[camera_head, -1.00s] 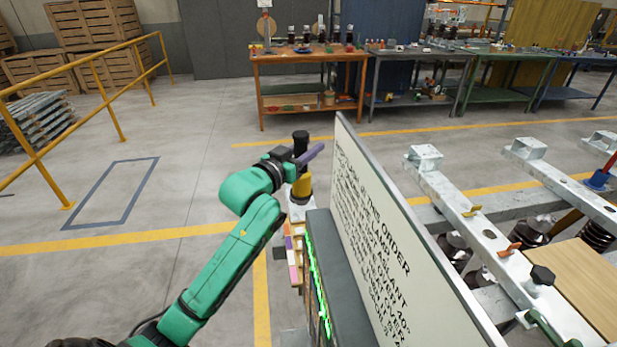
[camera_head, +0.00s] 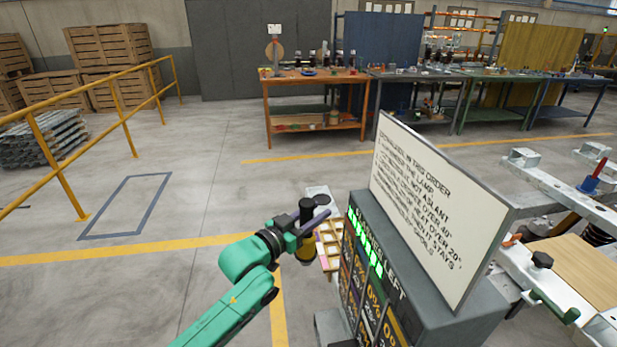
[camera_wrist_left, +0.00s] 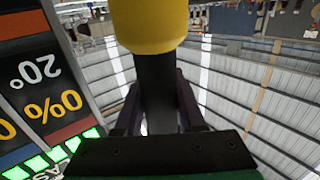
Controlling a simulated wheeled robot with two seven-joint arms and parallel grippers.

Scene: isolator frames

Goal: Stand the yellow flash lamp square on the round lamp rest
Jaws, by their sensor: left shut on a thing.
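The flash lamp has a yellow part (camera_head: 304,254) below and a black upper part (camera_head: 306,210). My left gripper (camera_head: 311,227) is shut around its dark middle and holds it roughly upright. In the left wrist view the yellow part (camera_wrist_left: 150,24) fills the top, and the dark neck (camera_wrist_left: 156,92) lies between the fingers (camera_wrist_left: 155,105). The lamp's underside is hidden. I cannot make out the round lamp rest for certain. A pale plate (camera_head: 319,192) shows just behind the lamp. My right gripper is not in view.
A grey cabinet (camera_head: 400,275) with green lights and percent panels stands close right of the lamp, carrying a tilted text board (camera_head: 430,210). A wooden rack (camera_head: 329,258) with pale squares is between lamp and cabinet. Open floor (camera_head: 190,205) lies left, with a yellow railing (camera_head: 60,165) beyond.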

